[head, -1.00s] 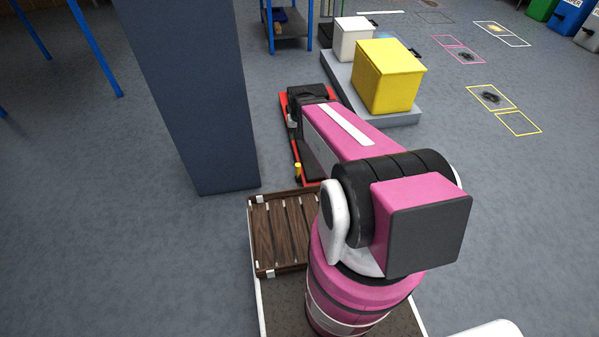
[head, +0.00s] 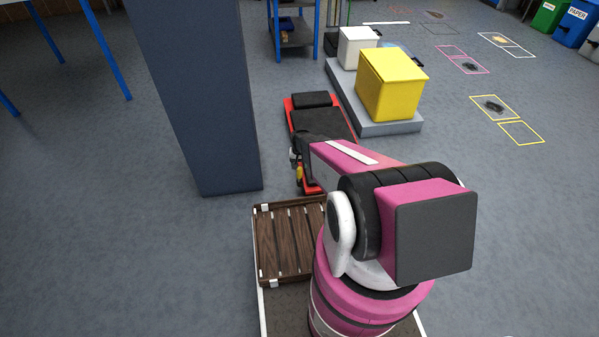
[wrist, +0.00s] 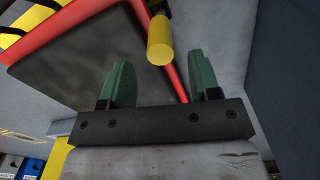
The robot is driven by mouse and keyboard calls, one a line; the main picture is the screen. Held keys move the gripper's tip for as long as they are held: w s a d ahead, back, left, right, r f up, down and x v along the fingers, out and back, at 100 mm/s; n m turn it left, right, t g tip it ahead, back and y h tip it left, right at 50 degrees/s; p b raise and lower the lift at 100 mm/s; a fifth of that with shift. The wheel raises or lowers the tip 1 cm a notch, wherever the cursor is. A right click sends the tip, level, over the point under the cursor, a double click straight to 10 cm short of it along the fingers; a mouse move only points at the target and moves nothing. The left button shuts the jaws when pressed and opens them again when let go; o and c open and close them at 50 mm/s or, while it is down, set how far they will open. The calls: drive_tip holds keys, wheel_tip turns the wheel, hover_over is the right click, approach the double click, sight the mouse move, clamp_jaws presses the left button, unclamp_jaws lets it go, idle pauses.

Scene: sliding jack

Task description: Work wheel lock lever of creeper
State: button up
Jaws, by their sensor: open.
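The creeper (head: 318,120) is a low red frame with a black pad and headrest, on the floor beyond my base in the head view. My arm covers its near end. Its lever has a yellow cylindrical grip (wrist: 160,42), seen nearly end-on in the wrist view; a small yellow part also shows beside my arm's end in the head view (head: 299,172). My gripper (wrist: 165,64) has two green fingers, spread apart and empty. The yellow grip appears between the fingers in the picture, around and above their tips. I cannot tell how far apart in depth they are.
A dark pillar (head: 200,110) stands close left of the creeper. A grey platform (head: 390,127) with a yellow bin (head: 392,85) and a white bin (head: 357,48) lies to its right. A wooden slatted crate (head: 289,240) sits on my base. Floor at the far right is open.

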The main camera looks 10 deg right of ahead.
sight(299, 171)
wheel_tip(299, 171, down, 5)
drive_tip(key=shift+f, duration=0.2)
clamp_jaws()
drive_tip(key=shift+a, duration=0.1)
drive_tip(key=a+f+h, duration=0.4)
drive_tip(key=a+h, duration=0.4)
drive_tip(key=h, duration=0.3)
drive_tip(key=shift+f, duration=0.2)
idle(0.3)
drive_tip(key=shift+a, duration=0.15)
idle(0.3)
